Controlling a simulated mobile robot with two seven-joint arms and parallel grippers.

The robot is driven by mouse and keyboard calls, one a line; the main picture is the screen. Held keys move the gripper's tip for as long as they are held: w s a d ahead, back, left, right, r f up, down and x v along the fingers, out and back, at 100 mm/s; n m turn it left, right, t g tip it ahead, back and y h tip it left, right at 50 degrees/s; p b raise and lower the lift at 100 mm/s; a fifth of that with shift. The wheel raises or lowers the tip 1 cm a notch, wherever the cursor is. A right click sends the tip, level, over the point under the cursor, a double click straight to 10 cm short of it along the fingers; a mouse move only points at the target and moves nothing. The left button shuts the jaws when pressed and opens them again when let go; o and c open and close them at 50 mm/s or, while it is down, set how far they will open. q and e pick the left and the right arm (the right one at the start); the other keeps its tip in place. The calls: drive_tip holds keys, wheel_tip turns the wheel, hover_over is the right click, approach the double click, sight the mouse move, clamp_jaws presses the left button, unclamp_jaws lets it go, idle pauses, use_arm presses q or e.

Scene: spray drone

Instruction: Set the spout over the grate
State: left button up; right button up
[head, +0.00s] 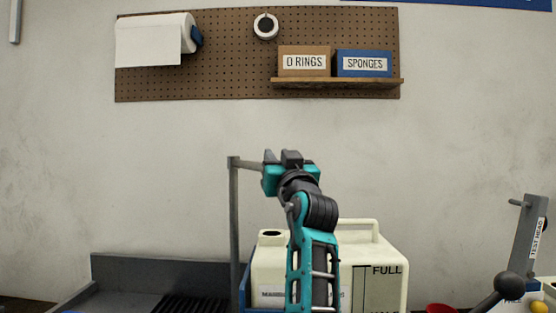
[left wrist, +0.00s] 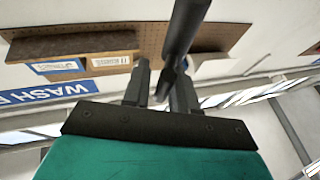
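The spout (head: 234,215) is a grey upright post with a short arm at its top. That arm runs right and ends behind my left gripper (head: 281,157). The dark slatted grate (head: 190,304) lies in the basin at lower left, partly cut off by the frame. My left gripper is raised with its fingers apart. In the left wrist view, a dark bar (left wrist: 187,35), seemingly the spout, comes down from the top to the left gripper (left wrist: 162,85) and overlaps the right finger. A gap shows beside the left finger. My right gripper is out of view.
A cream tank (head: 385,250) marked FULL stands behind my left arm. The dark basin wall (head: 160,272) rises at left. A grey test-head stand (head: 527,240) is at right. A pegboard (head: 220,80) with boxes hangs on the wall.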

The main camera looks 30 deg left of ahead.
use_arm(q)
clamp_jaws()
idle(0.4)
